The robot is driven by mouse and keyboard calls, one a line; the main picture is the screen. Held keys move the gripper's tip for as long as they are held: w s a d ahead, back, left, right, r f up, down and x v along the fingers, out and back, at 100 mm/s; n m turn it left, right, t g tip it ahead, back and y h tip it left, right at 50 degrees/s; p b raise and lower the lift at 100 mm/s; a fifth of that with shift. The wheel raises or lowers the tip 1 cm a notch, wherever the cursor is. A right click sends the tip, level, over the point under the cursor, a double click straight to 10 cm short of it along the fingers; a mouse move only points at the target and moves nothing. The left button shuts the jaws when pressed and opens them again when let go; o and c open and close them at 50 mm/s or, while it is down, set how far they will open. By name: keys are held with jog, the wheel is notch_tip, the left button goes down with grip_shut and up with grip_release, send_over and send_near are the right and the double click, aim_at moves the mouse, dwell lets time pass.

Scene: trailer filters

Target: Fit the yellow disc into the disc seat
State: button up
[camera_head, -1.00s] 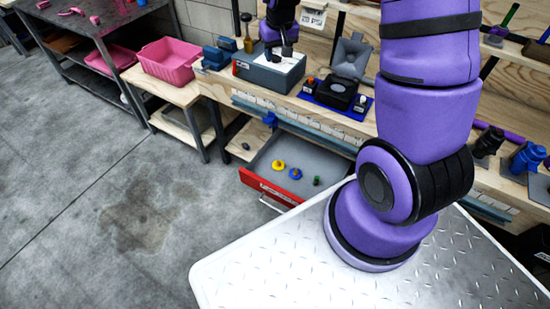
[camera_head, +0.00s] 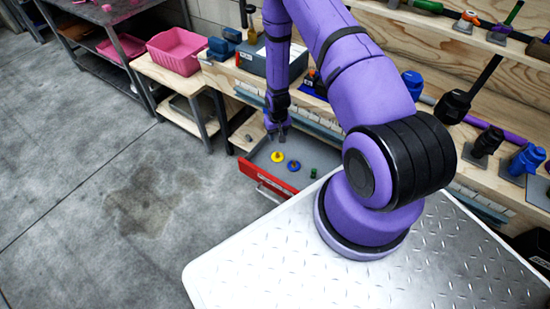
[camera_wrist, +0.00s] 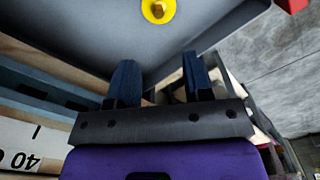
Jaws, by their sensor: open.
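The yellow disc (camera_head: 277,157) lies in the open drawer, near its left end. It also shows at the top edge of the wrist view (camera_wrist: 152,16), with a raised knob on it and its far part cut off. My gripper (camera_head: 278,134) hangs just above and behind the disc in the head view, apart from it. In the wrist view my gripper (camera_wrist: 158,72) has its two dark blue fingers spread with nothing between them. I cannot make out the disc seat now; my arm covers part of the workbench.
The drawer (camera_head: 262,182) has a red front and grey floor. It also holds a blue disc (camera_head: 293,166) and a small green piece (camera_head: 313,173). A grey box (camera_head: 256,62) and a pink bin (camera_head: 174,52) stand behind. Floor at left is clear.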

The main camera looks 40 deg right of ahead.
notch_tip(320, 180, down, 2)
send_over(278, 153)
jog(key=f, duration=0.4)
jog(key=shift+s+a+f, duration=0.2)
jog(key=shift+a, duration=0.1)
jog(key=shift+w+d+f, duration=0.1)
jog(key=shift+f, duration=1.45)
jog(key=shift+w+d+f, duration=0.1)
jog(key=shift+f, duration=1.4)
grip_shut()
